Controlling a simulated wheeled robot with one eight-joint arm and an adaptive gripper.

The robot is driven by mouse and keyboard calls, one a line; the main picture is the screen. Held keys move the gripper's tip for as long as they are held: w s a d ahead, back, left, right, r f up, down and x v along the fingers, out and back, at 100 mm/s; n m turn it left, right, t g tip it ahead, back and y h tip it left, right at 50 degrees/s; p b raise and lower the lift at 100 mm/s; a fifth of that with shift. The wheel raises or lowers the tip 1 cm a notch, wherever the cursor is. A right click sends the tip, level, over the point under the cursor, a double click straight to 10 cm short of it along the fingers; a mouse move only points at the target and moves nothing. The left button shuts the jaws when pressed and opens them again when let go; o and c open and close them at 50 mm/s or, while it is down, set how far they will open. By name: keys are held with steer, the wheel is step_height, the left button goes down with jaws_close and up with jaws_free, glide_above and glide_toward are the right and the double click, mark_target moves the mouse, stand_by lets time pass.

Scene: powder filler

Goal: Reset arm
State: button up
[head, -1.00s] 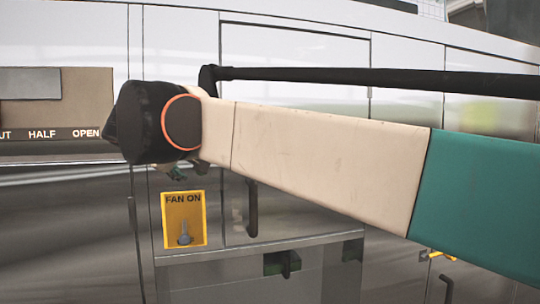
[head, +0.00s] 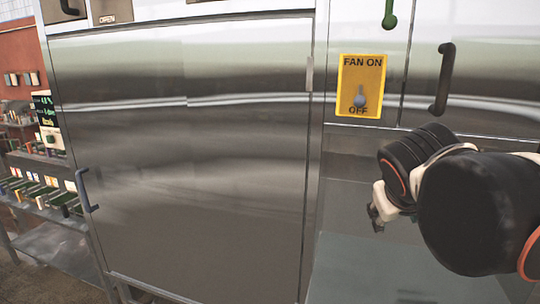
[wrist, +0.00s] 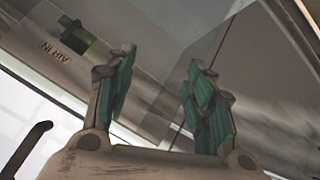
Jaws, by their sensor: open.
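My arm is bent at the right of the head view, its dark round joints close to the camera. My gripper (head: 376,216) shows small at the left end of the arm, below the yellow fan switch panel (head: 361,86). In the wrist view my gripper (wrist: 160,62) has its two green-padded fingers spread apart, with nothing between them. The fan panel reads FAN ON above and OFF below, with a grey lever between. The gripper looks apart from the panel; part of it is hidden by its small size and the arm.
A large steel cabinet door (head: 185,150) with a blue-grey handle (head: 84,190) fills the middle. A dark handle (head: 443,78) and a green one (head: 389,14) are at upper right. Shelves (head: 45,195) with small coloured items stand left. The wrist view shows a green AIR IN fitting (wrist: 75,29).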

steer(key=s+a+f+y+b, duration=0.1)
steer(key=s+f+b, duration=0.3)
steer(key=f, duration=0.6)
steer(key=s+a+f+y+b, duration=0.1)
steer(key=s+f+b, duration=0.3)
steer(key=f, duration=0.6)
steer(key=s+a+f+y+b, duration=0.2)
steer(key=f+b, duration=0.3)
steer(key=f, duration=0.5)
steer(key=shift+s+a+f+m+g, duration=0.3)
steer(key=shift+s+m+g, duration=0.1)
steer(key=shift+s, duration=0.5)
